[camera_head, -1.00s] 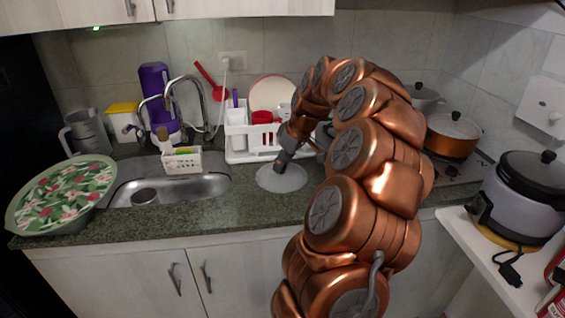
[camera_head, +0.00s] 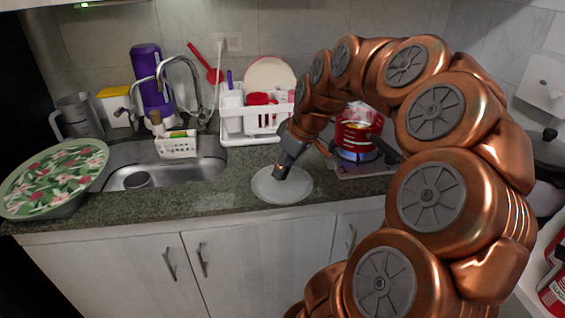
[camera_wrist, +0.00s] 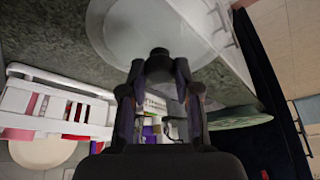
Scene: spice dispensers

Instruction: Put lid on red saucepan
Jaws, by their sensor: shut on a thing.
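The lid (camera_head: 266,187) is a round, pale, see-through disc with a dark knob, over the counter in front of the dish rack. My gripper (camera_head: 281,174) is shut on its knob from above. In the wrist view my gripper (camera_wrist: 158,72) closes around the dark knob, and the lid (camera_wrist: 125,30) spreads out beyond it. I cannot tell whether the lid touches the counter. The red saucepan (camera_head: 352,137) stands on the lit stove, right of the lid and behind my arm, with blue flame beneath. My arm hides part of the pan.
A white dish rack (camera_head: 236,125) stands behind the lid. The sink (camera_head: 205,166), faucet (camera_head: 183,75) and a floral green bowl (camera_head: 55,178) are on the left. A rice cooker (camera_head: 547,150) at the right is mostly hidden. Counter (camera_head: 225,205) around the lid is clear.

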